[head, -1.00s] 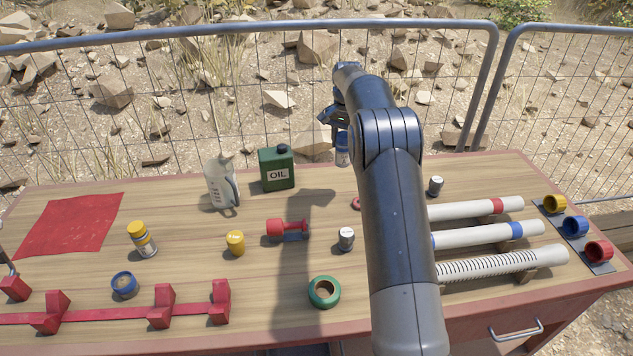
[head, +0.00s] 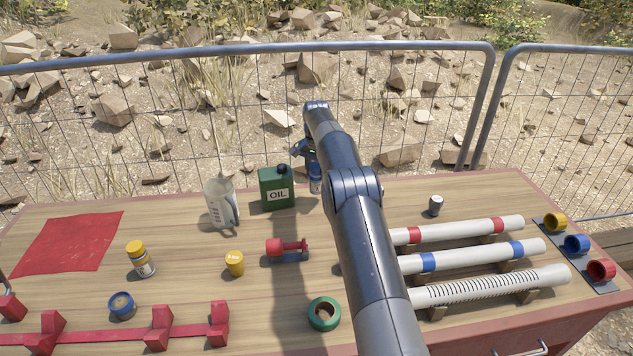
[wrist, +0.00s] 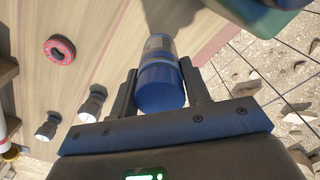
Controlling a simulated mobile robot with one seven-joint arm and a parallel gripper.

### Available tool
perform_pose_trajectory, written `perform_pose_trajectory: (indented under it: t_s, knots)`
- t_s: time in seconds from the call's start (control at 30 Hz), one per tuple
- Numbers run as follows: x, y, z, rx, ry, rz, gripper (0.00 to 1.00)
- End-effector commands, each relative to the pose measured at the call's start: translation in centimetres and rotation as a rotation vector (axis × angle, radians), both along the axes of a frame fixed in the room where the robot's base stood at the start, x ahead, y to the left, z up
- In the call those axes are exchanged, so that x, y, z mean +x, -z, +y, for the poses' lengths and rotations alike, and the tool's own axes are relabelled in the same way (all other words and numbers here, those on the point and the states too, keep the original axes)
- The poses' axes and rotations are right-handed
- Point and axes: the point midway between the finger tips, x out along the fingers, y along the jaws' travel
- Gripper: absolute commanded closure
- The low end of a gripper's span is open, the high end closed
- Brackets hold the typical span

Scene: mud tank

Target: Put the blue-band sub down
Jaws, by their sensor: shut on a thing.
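The blue-band sub (head: 316,185), a short cylinder with a blue end and a paler middle, is held in my gripper (head: 312,168) near the back edge of the table. It hangs roughly upright just right of the green oil can. In the wrist view its blue end (wrist: 161,88) sits between the two dark fingers of my gripper (wrist: 158,70), which are shut on it. Its far end is close to or above the wooden table top (wrist: 100,45); I cannot tell whether it touches.
The oil can (head: 277,188) stands close to the sub, with a clear jug (head: 219,203) to its left. A red cloth (head: 70,243) lies at the left. Banded pipes (head: 470,229) lie at the right. A red ring (wrist: 60,50) shows in the wrist view. A wire fence stands behind.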

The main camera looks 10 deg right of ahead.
Motion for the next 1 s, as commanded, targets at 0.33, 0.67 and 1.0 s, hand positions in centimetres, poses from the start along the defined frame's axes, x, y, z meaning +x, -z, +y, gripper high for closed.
perform_pose_trajectory:
  t_s: [0.33, 0.67, 1.0]
  knots:
    - [0.0, 3.8, 0.0, 0.000, 0.000, -0.001, 0.92]
    - [0.0, 4.1, 0.0, 0.000, 0.000, 0.000, 0.92]
    - [0.0, 4.2, 0.0, 0.000, 0.000, 0.001, 0.35]
